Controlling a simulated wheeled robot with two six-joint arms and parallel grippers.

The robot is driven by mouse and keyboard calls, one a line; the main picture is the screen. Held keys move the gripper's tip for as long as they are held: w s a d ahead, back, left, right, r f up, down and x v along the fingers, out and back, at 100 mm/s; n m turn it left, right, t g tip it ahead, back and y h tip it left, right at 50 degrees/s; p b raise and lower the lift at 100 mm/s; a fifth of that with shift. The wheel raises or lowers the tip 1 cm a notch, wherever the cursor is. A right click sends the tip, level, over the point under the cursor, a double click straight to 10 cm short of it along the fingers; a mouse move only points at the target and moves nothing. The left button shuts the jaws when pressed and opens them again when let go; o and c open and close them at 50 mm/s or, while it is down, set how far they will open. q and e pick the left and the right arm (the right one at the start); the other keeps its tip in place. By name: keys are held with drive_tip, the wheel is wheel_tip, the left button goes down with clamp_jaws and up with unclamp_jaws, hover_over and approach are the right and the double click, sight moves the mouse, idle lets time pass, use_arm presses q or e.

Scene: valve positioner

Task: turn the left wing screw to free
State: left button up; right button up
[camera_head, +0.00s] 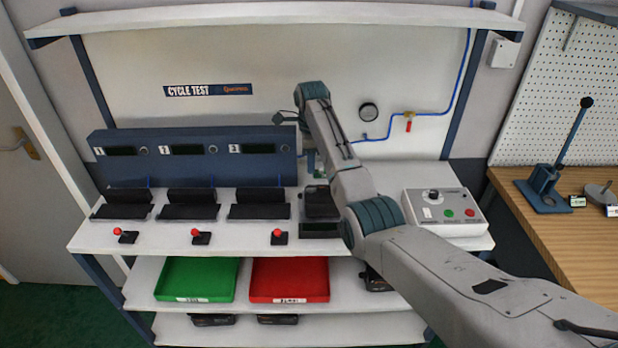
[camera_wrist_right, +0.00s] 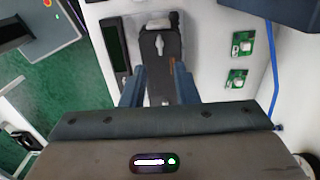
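A black device (camera_wrist_right: 172,66) lies ahead of my right gripper (camera_wrist_right: 158,72) in the right wrist view. A small pale wing-shaped piece (camera_wrist_right: 159,44), which looks like a wing screw, sits on its face just beyond the fingertips. The fingers stand apart on either side of the device's near part, with a gap between them. I cannot tell whether they touch it. In the head view my right arm reaches over the bench and partly hides a black device (camera_head: 319,203); the fingertips cannot be made out there. My left gripper is not in view.
A blue panel (camera_head: 220,164) with black stands stands left of my arm. Red-knobbed levers (camera_head: 278,237) line the bench front. A grey control box (camera_head: 446,212) is at right. Green (camera_head: 197,279) and red (camera_head: 290,280) trays sit below. Green circuit boards (camera_wrist_right: 243,43) show in the wrist view.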

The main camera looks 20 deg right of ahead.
sight(311, 190)
wheel_tip(311, 190, down, 8)
drive_tip(key=shift+w+r+p, duration=0.1)
drive_tip(key=shift+r+p, duration=0.05)
drive_tip(key=shift+p, duration=0.8)
drive_tip(key=shift+f, duration=0.35)
drive_tip(key=shift+s+f, duration=0.1)
drive_tip(key=shift+s, duration=0.15)
drive_tip(key=shift+w+f, duration=0.1)
drive_tip(key=shift+w, duration=0.05)
clamp_jaws()
